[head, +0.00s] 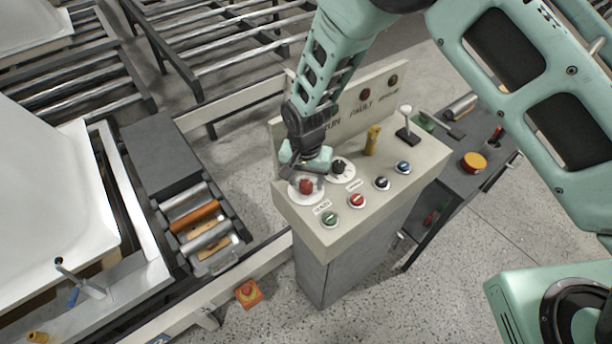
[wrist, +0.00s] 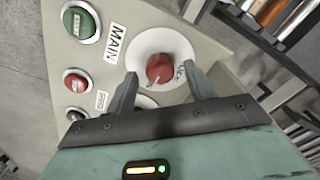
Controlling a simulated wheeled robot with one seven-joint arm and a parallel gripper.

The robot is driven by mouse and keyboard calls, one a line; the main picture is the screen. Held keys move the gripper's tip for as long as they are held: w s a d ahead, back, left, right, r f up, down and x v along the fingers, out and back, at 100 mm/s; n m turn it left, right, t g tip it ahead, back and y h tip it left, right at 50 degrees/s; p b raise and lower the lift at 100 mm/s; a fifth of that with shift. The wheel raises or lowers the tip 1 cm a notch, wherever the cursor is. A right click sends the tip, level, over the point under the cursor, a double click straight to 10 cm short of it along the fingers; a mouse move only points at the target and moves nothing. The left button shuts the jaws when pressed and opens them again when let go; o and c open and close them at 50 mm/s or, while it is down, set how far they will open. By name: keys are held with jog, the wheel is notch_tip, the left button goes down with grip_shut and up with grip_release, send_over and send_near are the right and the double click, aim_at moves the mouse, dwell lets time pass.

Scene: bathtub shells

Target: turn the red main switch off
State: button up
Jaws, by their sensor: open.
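The red main switch (head: 306,186) is a round red knob on a white disc at the left front of the control panel. In the wrist view the red knob (wrist: 160,69) has a pale pointer line toward its lower left, beside a "MAIN" label (wrist: 115,43). My gripper (wrist: 160,85) is open, with one finger on each side of the knob's lower part. I cannot tell whether the fingers touch it. In the head view my gripper (head: 308,172) is over the switch from behind and partly covers its disc.
The panel (head: 410,165) also carries a black knob (head: 340,168), a green button (head: 330,218), a red button (head: 357,200), dark buttons, a yellow post (head: 372,140) and a white-topped lever (head: 405,122). A roller conveyor (head: 205,225) stands to the left.

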jog(key=shift+f, duration=0.35)
jog(key=c, duration=1)
